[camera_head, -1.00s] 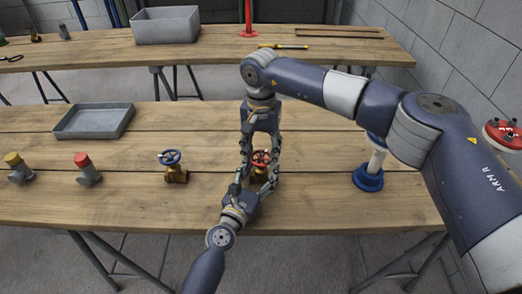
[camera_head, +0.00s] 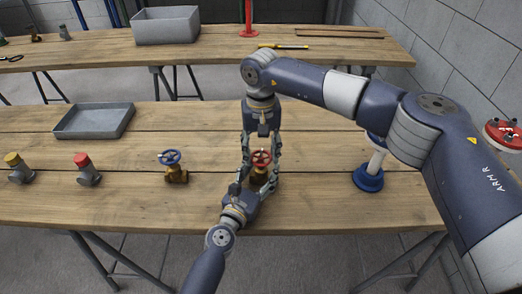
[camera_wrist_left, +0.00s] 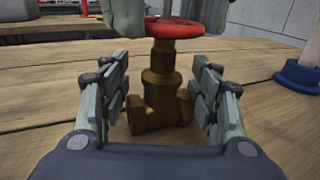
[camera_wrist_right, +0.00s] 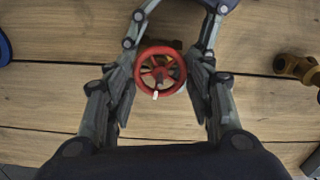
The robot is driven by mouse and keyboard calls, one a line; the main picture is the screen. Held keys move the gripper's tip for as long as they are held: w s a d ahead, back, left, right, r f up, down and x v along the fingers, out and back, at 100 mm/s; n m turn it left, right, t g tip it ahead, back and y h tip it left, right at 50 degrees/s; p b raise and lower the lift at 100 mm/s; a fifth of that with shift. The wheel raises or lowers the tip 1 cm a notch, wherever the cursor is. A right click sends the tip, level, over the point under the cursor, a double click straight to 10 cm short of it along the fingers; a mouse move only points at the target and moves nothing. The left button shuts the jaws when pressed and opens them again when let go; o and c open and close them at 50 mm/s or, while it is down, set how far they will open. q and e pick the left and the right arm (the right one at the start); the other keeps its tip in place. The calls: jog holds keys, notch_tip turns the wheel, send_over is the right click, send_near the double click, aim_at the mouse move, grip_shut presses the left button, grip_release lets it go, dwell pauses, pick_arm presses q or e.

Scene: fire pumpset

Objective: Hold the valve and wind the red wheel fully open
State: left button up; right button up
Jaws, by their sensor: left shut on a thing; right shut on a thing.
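The valve has a brass body (camera_head: 260,179) and a red handwheel (camera_head: 261,157) on top. It stands upright on the near workbench. My left gripper (camera_head: 254,186) comes in low from the front and is shut on the brass body, its fingers on both sides of it in the left wrist view (camera_wrist_left: 165,98). My right gripper (camera_head: 262,163) points down from above and is shut on the red wheel, one finger at each side of the rim in the right wrist view (camera_wrist_right: 160,80). A small pale mark shows on the wheel's rim there. The finger contacts are partly hidden.
A blue-wheeled brass valve (camera_head: 173,167) stands to the left on the same bench. Farther left are red-capped (camera_head: 87,170) and yellow-capped (camera_head: 18,168) fittings and a grey tray (camera_head: 94,121). A blue-based stand (camera_head: 368,179) is to the right.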

pick_arm(q)
jog(key=shift+r, duration=0.2)
pick_arm(e)
jog(key=o, duration=1.1)
jog(key=shift+c, duration=0.2)
pick_arm(q)
jog(key=shift+f, duration=0.1)
jog(key=o, duration=1.5)
jog(key=shift+o, duration=0.2)
pick_arm(e)
notch_tip(320, 180, up, 12)
pick_arm(q)
jog(key=shift+s, duration=0.1)
